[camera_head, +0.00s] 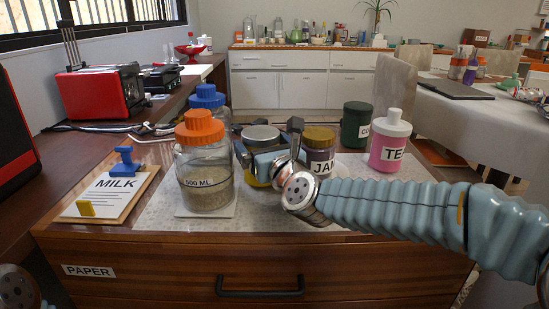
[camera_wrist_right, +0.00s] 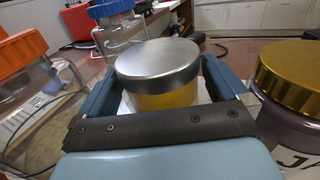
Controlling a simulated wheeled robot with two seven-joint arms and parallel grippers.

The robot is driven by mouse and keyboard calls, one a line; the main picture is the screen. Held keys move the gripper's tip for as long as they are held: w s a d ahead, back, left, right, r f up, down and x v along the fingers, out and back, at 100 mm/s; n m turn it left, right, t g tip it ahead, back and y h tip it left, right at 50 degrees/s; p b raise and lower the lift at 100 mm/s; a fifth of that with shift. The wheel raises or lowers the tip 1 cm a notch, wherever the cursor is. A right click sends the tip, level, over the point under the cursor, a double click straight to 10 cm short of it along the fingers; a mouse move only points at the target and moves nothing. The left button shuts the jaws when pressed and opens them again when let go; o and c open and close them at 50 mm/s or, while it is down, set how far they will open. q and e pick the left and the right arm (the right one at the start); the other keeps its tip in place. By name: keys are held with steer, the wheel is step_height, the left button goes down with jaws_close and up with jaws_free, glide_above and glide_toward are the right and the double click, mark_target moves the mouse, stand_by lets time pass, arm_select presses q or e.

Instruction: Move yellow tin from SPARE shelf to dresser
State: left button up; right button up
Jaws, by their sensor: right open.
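The yellow tin (camera_head: 261,133) with a flat silver lid stands upright on the wooden dresser top (camera_head: 130,230), between the large orange-lidded jar and the jam jar. It also shows in the right wrist view (camera_wrist_right: 160,75), where its yellow side appears below the lid. My right gripper (camera_head: 268,143) is open, with its fingers on either side of the tin, as the right wrist view shows. I cannot tell whether a finger touches it. Part of the tin is hidden by the gripper in the head view.
The orange-lidded jar (camera_head: 205,175) stands close on the left, with a blue-lidded jar (camera_head: 207,97) behind. The jam jar (camera_head: 319,150) is close on the right, then a dark green canister (camera_head: 355,125) and a pink tea jar (camera_head: 389,150). A milk board (camera_head: 115,187) lies at left.

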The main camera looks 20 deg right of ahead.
steer(key=s, duration=0.7)
steer(key=s+d+b, duration=0.1)
steer(key=s, duration=0.2)
steer(key=shift+s+d, duration=0.1)
steer(key=shift+s, duration=0.15)
